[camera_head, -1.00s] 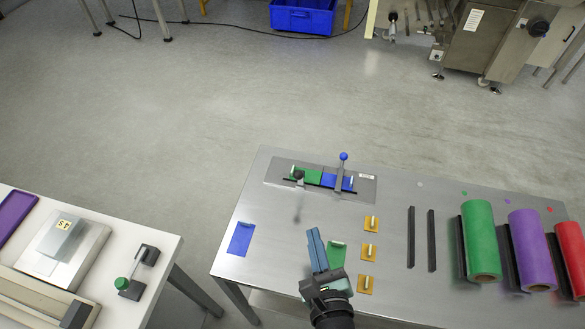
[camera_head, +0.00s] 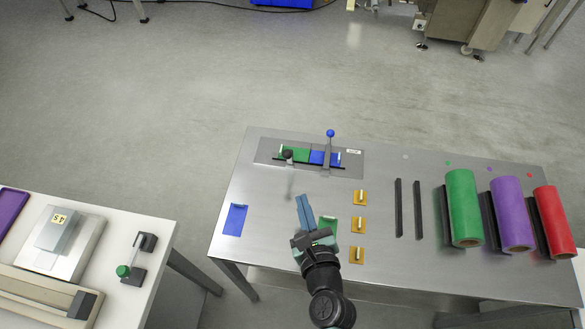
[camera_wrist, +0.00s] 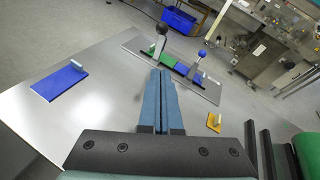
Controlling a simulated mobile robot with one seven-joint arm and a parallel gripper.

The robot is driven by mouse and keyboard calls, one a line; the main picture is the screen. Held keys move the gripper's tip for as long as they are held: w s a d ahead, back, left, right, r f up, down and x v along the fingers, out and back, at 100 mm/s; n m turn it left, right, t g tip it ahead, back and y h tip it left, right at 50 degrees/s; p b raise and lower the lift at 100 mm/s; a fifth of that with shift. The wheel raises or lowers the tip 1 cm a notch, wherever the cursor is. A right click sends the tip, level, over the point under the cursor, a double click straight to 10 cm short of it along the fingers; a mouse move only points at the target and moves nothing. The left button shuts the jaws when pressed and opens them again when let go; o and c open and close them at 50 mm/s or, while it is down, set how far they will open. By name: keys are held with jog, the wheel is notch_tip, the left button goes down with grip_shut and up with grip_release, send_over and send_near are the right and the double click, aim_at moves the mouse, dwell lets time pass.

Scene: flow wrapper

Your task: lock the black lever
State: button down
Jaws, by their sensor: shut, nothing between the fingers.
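The black lever (camera_head: 288,155) has a black ball knob and sits at the left part of a grey fixture plate (camera_head: 265,157), beside a green block (camera_head: 297,152). In the wrist view the black knob (camera_wrist: 162,28) stands up on a thin shaft, just beyond my fingertips. A second lever with a blue knob (camera_head: 330,133) stands to its right by a blue block (camera_head: 318,158). My gripper (camera_head: 303,198) is shut and empty, its blue fingers pointing toward the fixture from the near side. It appears apart from the black lever; the exact gap is unclear.
Several orange plates, two dark bars (camera_head: 399,208) and green, purple and red rolls (camera_head: 464,208) lie further right. A white table (camera_head: 165,235) stands at the left.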

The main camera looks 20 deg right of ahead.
aim_at(289, 158)
jog(key=x, duration=0.5)
jog(key=shift+w+d+r+p, duration=0.1)
jog(key=shift+w+r+p, duration=0.15)
jog(key=shift+w, duration=0.45)
jog(key=shift+w+a+r+p, duration=0.1)
jog(key=shift+w+r+p, duration=0.2)
jog(key=shift+w, duration=0.35)
jog(key=shift+w+d+r+p, duration=0.1)
jog(key=shift+w+r+p, duration=0.15)
jog(key=shift+w, duration=0.45)
jog(key=shift+r, duration=0.15)
